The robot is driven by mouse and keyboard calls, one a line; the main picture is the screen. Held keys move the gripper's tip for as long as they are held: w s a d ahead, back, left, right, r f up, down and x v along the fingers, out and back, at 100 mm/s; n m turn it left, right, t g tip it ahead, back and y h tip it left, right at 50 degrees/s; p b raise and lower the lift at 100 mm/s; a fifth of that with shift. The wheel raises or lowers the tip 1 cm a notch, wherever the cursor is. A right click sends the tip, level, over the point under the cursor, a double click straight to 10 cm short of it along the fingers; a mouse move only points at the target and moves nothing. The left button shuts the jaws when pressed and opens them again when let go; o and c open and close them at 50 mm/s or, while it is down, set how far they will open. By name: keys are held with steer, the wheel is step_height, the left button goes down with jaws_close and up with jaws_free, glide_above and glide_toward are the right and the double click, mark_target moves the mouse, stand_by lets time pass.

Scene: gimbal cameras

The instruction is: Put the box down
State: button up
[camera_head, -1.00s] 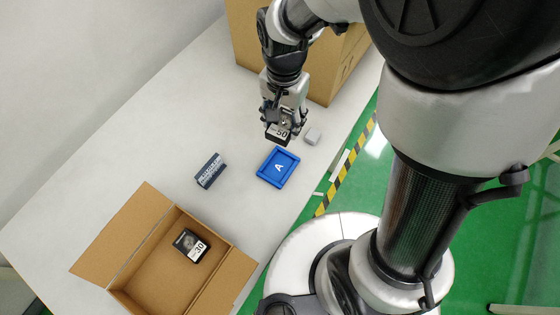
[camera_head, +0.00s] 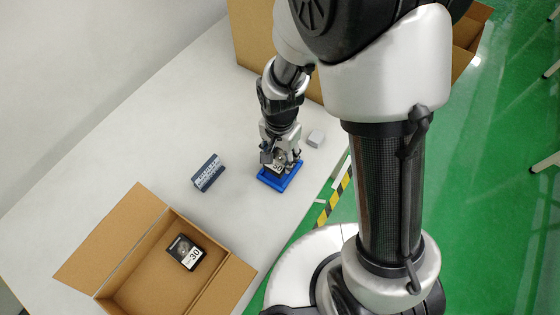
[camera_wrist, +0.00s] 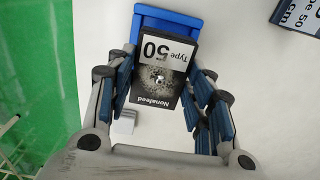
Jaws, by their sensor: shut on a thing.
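My gripper (camera_head: 280,160) is shut on a small black box (camera_wrist: 160,68) with a white "Type 50" label. In the head view the black box (camera_head: 277,168) is over the blue tray (camera_head: 268,181), mostly hidden by my fingers. In the wrist view the box sits between the two fingers, and the blue tray (camera_wrist: 150,15) shows behind its far end. I cannot tell whether the box touches the tray floor.
A dark blue-grey box (camera_head: 207,172) lies left of the tray. An open cardboard box (camera_head: 235,285) at the lower left holds a black "30" box (camera_head: 185,252). A small light grey block (camera_head: 316,138) stands right of the tray. A large carton (camera_head: 250,50) stands behind.

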mark_target(280, 158)
steer(key=shift+f+b, duration=0.6)
steer(key=shift+f, duration=1.35)
steer(key=shift+f, duration=0.25)
steer(key=o, duration=1.2)
steer(key=shift+r, duration=0.1)
steer(key=shift+c, duration=0.2)
step_height(280, 158, up, 12)
steer(key=p, duration=0.4)
steer(key=shift+r, duration=0.25)
